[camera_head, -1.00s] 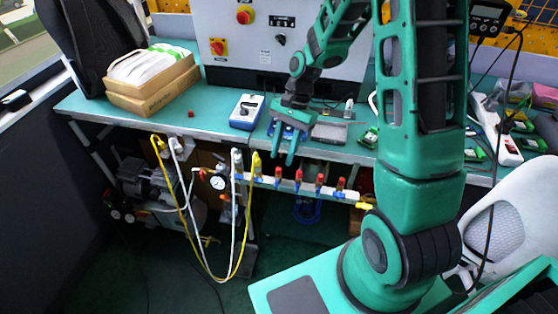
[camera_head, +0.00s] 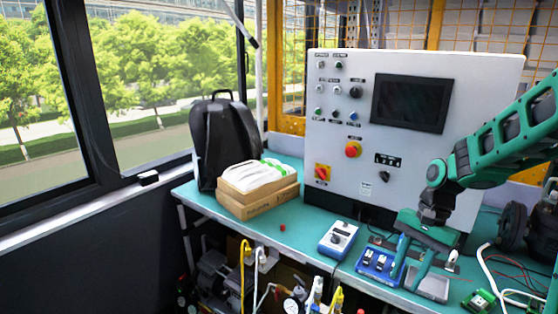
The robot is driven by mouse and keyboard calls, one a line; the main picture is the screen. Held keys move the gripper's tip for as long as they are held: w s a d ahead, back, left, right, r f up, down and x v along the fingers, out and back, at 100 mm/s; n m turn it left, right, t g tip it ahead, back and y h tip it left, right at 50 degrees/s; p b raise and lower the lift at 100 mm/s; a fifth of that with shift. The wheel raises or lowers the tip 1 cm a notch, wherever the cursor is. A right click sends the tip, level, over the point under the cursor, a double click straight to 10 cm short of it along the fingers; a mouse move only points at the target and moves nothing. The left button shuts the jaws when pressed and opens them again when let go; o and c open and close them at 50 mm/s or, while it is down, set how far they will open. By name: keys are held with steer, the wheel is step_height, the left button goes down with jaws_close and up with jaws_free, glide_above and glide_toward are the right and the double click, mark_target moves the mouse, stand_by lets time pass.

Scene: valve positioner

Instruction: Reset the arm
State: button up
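My green gripper (camera_head: 407,264) hangs at the lower right over the front of the workbench, fingers pointing down. Its two fingers are apart, with nothing seen between them. My arm comes in from the right edge and passes in front of the lower right of the grey control cabinet (camera_head: 340,135). Behind and beside the fingers is a blue tray with small dark parts (camera_head: 376,262). A flat grey plate (camera_head: 432,284) lies just right of the fingers. I cannot tell whether the fingertips touch anything.
The green workbench (camera_head: 300,235) also holds a blue-and-white box with a knob (camera_head: 338,239), cardboard boxes (camera_head: 258,197) with white packets, and a black backpack (camera_head: 222,140). Cables and green boards (camera_head: 478,299) lie at the right. Yellow and white hoses (camera_head: 245,265) hang below the front edge.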

steer(key=s+d+r+n, duration=0.1)
steer(key=s+d+r, duration=0.1)
steer(key=s, duration=0.5)
steer(key=s+d+r+n+t+h, duration=0.1)
steer(key=s+d+r, duration=0.1)
steer(key=s, duration=0.5)
steer(key=s+d+r+n+h, duration=0.1)
steer(key=s+d+r+n, duration=0.1)
steer(key=s+d, duration=0.2)
steer(key=s, duration=0.3)
steer(key=shift+s+d+r+t, duration=0.25)
steer(key=shift+t, duration=0.05)
steer(key=shift+w+f+h, duration=0.25)
steer(key=shift+w+h, duration=0.05)
steer(key=shift+w, duration=0.3)
steer(key=shift+s, duration=0.1)
